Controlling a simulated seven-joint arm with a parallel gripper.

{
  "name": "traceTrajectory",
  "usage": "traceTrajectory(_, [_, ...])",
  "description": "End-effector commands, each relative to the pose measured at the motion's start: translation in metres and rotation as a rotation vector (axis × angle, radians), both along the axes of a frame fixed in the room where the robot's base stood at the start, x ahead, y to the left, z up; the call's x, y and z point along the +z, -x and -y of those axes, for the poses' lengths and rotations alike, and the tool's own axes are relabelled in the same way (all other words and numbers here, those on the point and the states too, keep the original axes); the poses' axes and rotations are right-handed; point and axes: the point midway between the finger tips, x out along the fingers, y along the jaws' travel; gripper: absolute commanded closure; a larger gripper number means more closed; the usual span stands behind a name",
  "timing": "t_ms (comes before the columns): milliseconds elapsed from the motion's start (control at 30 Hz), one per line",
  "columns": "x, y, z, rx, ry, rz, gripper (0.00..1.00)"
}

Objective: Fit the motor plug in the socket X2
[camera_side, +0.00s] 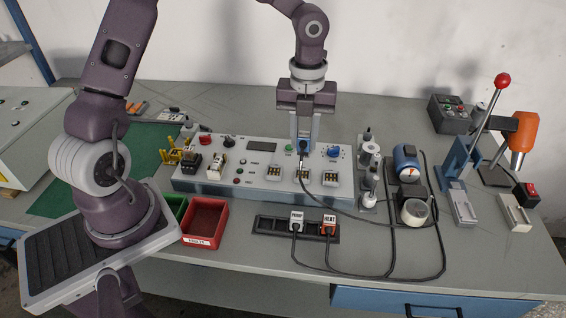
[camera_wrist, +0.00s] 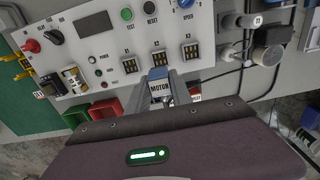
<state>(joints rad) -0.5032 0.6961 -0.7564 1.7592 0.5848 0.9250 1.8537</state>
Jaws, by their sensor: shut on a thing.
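My gripper (camera_side: 303,146) is shut on the motor plug, pointing down over the control panel (camera_side: 215,187). In the wrist view the plug's white MOTOR label (camera_wrist: 160,87) shows between the fingers (camera_wrist: 160,80). A dark cable hangs from the plug. Socket X2 (camera_wrist: 159,57) is the middle of three gold-contact sockets, between X1 (camera_wrist: 130,66) and X3 (camera_wrist: 190,52). In the wrist view the plug appears just below X2. In the side view X2 (camera_side: 302,175) lies below the fingertips, with the cable passing close by. The plug looks apart from the socket; its exact height is unclear.
The PUMP plug (camera_side: 297,218) and HEAT plug (camera_side: 329,225) stand in a black holder (camera_side: 268,225) in front of the panel. Cables loop right toward a blue motor (camera_side: 406,158). Red bin (camera_side: 205,222) stands left; a red-knobbed lever press (camera_side: 460,165) stands right.

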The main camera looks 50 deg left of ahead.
Motion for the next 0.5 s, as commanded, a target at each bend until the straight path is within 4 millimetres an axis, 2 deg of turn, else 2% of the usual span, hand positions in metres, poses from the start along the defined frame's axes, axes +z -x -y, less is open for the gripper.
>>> traceTrajectory(133, [-0.007, -0.004, -0.002, -0.002, 0.002, -0.004, 1.0])
traceTrajectory(500, [-0.049, -0.004, -0.002, -0.002, 0.001, -0.003, 1.0])
